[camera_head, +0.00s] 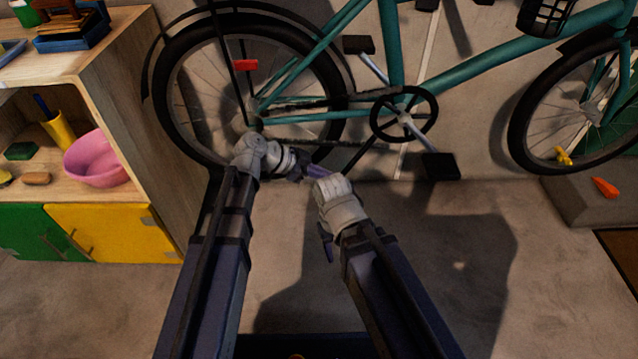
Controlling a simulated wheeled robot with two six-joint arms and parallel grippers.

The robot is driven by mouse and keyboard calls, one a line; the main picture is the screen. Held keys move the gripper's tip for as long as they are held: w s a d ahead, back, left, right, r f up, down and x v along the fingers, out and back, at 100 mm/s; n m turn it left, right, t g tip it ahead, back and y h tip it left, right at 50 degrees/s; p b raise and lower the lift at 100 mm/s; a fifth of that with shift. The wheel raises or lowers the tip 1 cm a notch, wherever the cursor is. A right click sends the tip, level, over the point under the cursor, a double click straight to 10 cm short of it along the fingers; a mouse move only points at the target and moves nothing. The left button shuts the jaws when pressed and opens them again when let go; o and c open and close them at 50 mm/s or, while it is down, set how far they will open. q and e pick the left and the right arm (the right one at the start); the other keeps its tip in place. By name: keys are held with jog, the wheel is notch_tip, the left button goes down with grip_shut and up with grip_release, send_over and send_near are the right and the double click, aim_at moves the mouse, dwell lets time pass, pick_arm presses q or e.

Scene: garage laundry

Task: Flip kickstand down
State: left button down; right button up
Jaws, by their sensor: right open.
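The teal bicycle (480,62) stands side-on against the wall. A thin dark bar (362,153), which looks like the kickstand, slants down and left from near the crank toward my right gripper; its lower end is hidden or too dark to tell. My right gripper (320,206) is in front of and below this bar, with its purple fingers spread and nothing visible between them. My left gripper (297,171) is close to its left, in front of the lower right edge of the rear wheel (170,107). Its fingers are small and partly hidden, so its opening is unclear.
A wooden shelf unit (160,150) with a pink bowl (95,160) stands close on the left. A pedal (440,167) juts out right of my grippers. The front wheel (535,165) is by a low concrete block (580,207). The floor in front is clear.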

pick_arm(q)
jog(key=x, duration=0.1)
jog(key=b+x, duration=0.1)
jog(key=x, duration=0.1)
jog(key=b+x, duration=0.1)
jog(key=shift+s+d+f, duration=0.2)
jog(key=shift+s+f, duration=0.1)
jog(key=shift+s, duration=0.05)
jog(key=d, duration=0.1)
jog(key=d+f+b, duration=0.1)
jog(key=shift+d, duration=0.35)
pick_arm(e)
notch_tip(320, 180, down, 4)
pick_arm(q)
jog(key=shift+d, duration=0.15)
pick_arm(e)
jog(key=shift+a, duration=0.1)
